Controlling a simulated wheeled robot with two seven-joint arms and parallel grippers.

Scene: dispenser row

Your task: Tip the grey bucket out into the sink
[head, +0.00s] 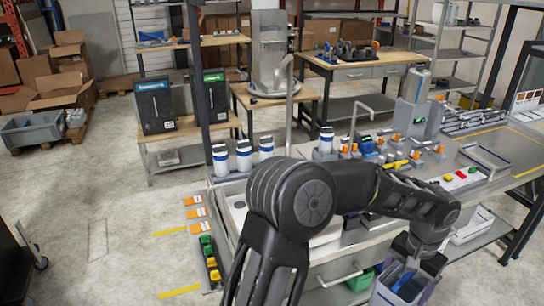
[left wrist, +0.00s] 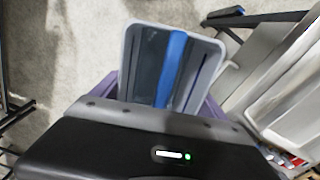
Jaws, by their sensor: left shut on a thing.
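The grey bucket (head: 384,292) is at the bottom right of the head view, cut off by the frame edge. Its rim (left wrist: 132,45) shows in the left wrist view, with a blue strip across the middle and purplish sides. What it holds is unclear. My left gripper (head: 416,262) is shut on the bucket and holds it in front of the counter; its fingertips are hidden. The pale sink (head: 236,196) is left of the bucket in the head view, largely hidden behind my left arm. My right gripper is not in view.
White and blue bottles (head: 244,156) stand behind the sink. A green bin (head: 360,281) sits below the counter. A white tray (head: 473,226) is on a lower shelf at right. Open floor lies at left.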

